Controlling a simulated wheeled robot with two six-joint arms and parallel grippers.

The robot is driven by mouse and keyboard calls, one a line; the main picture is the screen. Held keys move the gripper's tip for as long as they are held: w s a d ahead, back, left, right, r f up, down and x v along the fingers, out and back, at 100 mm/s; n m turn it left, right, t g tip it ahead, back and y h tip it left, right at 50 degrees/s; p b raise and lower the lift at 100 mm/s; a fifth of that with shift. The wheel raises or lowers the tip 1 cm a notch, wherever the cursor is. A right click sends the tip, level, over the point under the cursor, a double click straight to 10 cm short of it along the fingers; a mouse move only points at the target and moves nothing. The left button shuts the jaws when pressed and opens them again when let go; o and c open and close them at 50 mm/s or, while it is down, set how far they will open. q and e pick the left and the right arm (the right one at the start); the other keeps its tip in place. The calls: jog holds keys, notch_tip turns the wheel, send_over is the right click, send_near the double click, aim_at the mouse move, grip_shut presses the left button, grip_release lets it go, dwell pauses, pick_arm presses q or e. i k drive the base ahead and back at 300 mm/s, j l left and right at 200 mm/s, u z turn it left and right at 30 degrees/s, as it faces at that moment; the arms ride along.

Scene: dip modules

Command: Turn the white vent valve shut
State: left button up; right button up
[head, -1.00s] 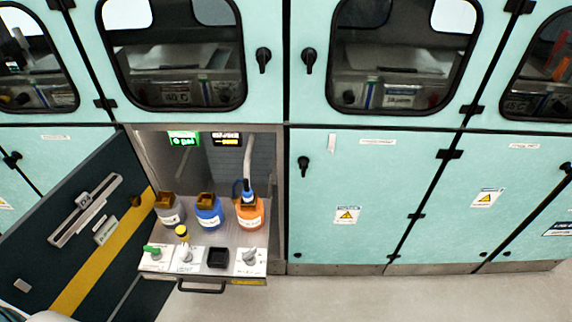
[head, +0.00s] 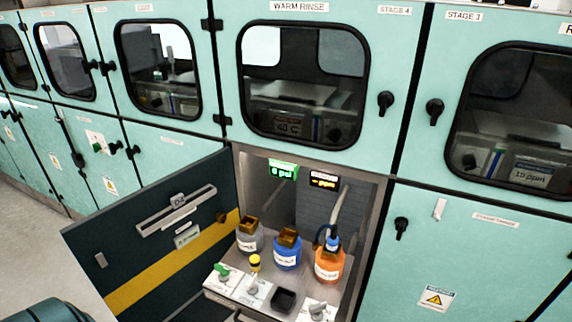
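The white vent valve (head: 253,287) is a small white knob on a white labelled plate at the front of a pull-out tray (head: 306,261). The tray stands in an open lower cabinet bay. A green-handled valve (head: 222,272) sits on a plate to its left. A grey-handled valve (head: 318,311) sits to its right, near the bottom edge of the picture. The label wording is too small to read surely. Neither of my grippers shows in the head view.
A grey bottle (head: 250,240), a blue bottle (head: 287,253) and an orange bottle (head: 328,266) stand behind the valves. A yellow-capped item (head: 254,262) and a black square cup (head: 284,299) are close by. The open dark door (head: 150,235) stands left.

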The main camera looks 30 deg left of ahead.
aim_at(249, 284)
jog(key=u, duration=1.25)
